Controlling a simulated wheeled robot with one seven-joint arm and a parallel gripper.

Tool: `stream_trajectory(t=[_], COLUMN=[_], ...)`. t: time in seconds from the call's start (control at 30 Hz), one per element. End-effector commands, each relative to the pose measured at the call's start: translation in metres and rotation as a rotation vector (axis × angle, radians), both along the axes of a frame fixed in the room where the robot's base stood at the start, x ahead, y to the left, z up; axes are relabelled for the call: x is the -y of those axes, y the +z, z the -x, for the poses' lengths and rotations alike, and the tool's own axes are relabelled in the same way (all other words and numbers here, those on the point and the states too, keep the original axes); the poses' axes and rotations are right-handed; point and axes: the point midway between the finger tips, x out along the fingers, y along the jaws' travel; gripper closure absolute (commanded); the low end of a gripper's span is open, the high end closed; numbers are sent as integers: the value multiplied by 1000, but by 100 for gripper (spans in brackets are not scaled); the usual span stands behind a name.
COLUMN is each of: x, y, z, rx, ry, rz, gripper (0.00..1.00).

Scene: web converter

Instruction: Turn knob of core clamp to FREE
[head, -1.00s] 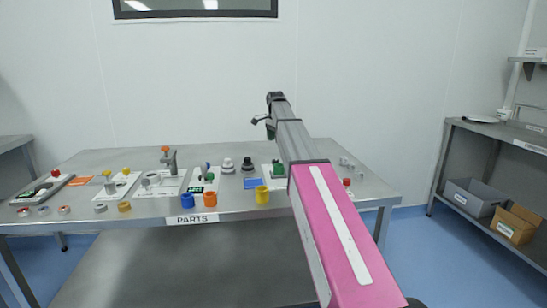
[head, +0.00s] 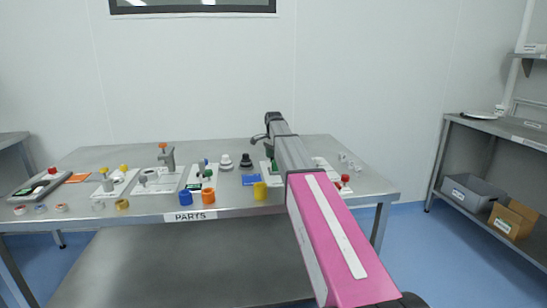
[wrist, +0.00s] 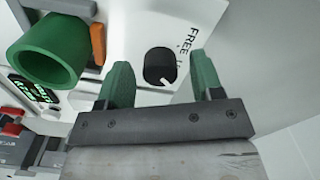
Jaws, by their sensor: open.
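The knob (wrist: 157,64) is black and round with a white pointer mark, set in a white panel (wrist: 200,15) in the wrist view. The word FREE is printed beside it; other lettering near the right finger is hard to read. The pointer mark sits at the knob's lower edge, away from the word FREE. My gripper (wrist: 160,60) is open and empty, its green fingers apart on either side of the knob in the picture. Whether they touch it I cannot tell. In the head view my gripper (head: 266,134) is over the table, and my arm hides the knob.
A green ring (wrist: 45,50), an orange part (wrist: 98,43) and a lit green display (wrist: 38,90) lie left of the knob. On the table (head: 240,204) stand several fixtures, a blue ring (head: 186,198), an orange ring (head: 208,196) and a yellow ring (head: 260,191).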

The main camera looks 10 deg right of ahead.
Motion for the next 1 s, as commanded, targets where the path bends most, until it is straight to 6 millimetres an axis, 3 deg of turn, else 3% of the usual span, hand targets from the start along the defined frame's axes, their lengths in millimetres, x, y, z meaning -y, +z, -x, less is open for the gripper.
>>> stream_trajectory(t=[0.23,0.3,0.4,0.73,1.0], x=[0,0,0,0,0], y=[0,0,0,0,0], z=[0,0,0,0,0], rx=[0,0,0,0,0], ry=[0,0,0,29,176], rz=[0,0,0,0,0], gripper=[40,62,89,89,89])
